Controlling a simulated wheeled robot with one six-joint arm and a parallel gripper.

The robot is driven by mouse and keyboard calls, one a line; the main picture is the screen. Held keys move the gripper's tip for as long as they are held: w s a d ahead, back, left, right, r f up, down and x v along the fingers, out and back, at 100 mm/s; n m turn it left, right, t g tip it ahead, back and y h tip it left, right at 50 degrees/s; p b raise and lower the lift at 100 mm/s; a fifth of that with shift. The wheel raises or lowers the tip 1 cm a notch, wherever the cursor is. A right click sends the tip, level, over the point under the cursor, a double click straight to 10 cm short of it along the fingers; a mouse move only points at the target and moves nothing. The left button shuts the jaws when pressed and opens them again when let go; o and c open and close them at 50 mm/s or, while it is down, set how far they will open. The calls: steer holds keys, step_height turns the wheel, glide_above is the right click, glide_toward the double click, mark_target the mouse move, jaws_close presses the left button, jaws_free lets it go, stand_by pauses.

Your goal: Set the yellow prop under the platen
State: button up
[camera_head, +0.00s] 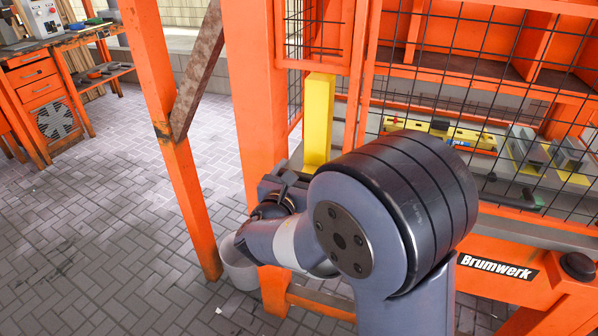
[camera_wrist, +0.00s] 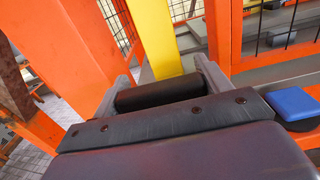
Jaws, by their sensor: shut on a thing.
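The yellow prop (camera_head: 319,115) is a long square bar. It stands roughly upright in the head view, beside the mesh guard of the orange press. My gripper (camera_head: 288,185) is at its lower end. In the wrist view the prop (camera_wrist: 153,38) rises from between the two grey fingers of my gripper (camera_wrist: 165,78), which is shut on it. My arm hides the prop's bottom end in the head view. An orange ribbed part of the press (camera_head: 470,40) spans the upper right behind the mesh; I cannot tell whether it is the platen.
Orange posts (camera_head: 253,110) stand close left of the prop. The black mesh guard (camera_head: 400,110) is close on its right. Tooling with yellow plates (camera_head: 548,155) lies on the press bed. A grey bucket (camera_head: 240,268) sits below. Brick floor is open at left.

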mark_target(315, 145)
steer(key=b+x, duration=0.1)
steer(key=x, duration=0.7)
steer(key=shift+w+d+f, duration=0.1)
steer(key=shift+w+d, duration=0.05)
steer(key=shift+w, duration=0.15)
steer(key=shift+c, duration=0.2)
steer(key=shift+r, duration=0.2)
steer(key=o, duration=1.4)
steer(key=shift+w+f, duration=0.1)
steer(key=shift+w, duration=0.1)
steer(key=v, duration=1)
steer(key=shift+s, duration=0.4)
